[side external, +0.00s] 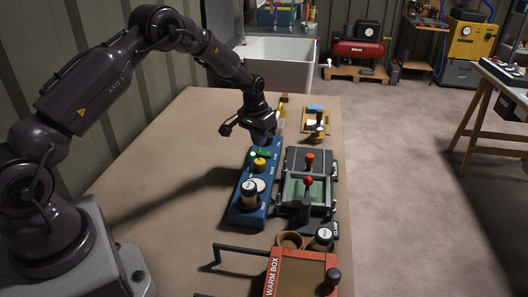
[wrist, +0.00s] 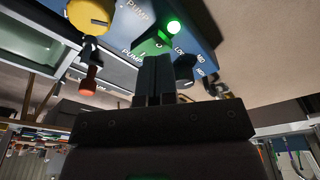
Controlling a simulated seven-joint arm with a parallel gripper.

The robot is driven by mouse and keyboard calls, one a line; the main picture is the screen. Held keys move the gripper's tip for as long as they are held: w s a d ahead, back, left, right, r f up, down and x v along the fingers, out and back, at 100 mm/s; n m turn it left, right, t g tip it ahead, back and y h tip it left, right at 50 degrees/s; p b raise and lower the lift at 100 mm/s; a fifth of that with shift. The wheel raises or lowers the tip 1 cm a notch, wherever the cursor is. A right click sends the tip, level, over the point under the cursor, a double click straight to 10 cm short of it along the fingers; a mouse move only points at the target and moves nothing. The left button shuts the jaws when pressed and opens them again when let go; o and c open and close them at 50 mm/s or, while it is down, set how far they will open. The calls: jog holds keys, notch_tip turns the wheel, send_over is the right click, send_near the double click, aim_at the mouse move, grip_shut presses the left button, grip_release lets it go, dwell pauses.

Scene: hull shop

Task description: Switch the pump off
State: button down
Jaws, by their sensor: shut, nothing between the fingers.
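The blue control panel (side external: 236,214) lies along the bench, and it fills the top of the wrist view (wrist: 125,32). A green lamp (wrist: 173,27) glows beside the word PUMP. A green part (wrist: 147,50), also marked PUMP, sits just beyond my fingertips; it shows in the side view too (side external: 264,153). My gripper (wrist: 155,60) is shut and empty, its tips close to that green part and covering some of it. I cannot tell whether they touch. In the side view my gripper (side external: 264,141) is over the panel's far end.
A yellow knob (side external: 260,165) is near the green part. A black dial (wrist: 184,68) marked LOW and MED is right of my fingertips. A clamp fixture with red-knobbed levers (side external: 309,181) stands right of the panel. A warm box (side external: 301,275) is in front. The bench's left (side external: 165,160) is clear.

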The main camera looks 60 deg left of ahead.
aim_at(259, 151)
jog(key=shift+f, duration=1.15)
dwell(0.4)
jog(key=shift+r, duration=3.55)
jog(key=shift+s+d+f+g, duration=0.25)
jog(key=shift+s+f, duration=0.15)
jog(key=shift+s, duration=0.25)
jog(key=shift+s+d+f+g, duration=0.15)
jog(key=shift+s+f+g, duration=0.1)
jog(key=shift+s+f, duration=0.25)
jog(key=s+d+r+m+t, duration=0.1)
jog(key=s+d+r, duration=0.4)
jog(key=s+r, duration=0.3)
jog(key=s+d+r+m+t, duration=0.1)
jog(key=s+d+r+t, duration=0.1)
jog(key=s+d+r, duration=0.3)
jog(key=s+d+r+m+t, duration=0.1)
jog(key=s+d+r, duration=0.5)
jog(key=s+r, duration=0.5)
jog(key=s, duration=0.5)
jog(key=shift+t, duration=0.4)
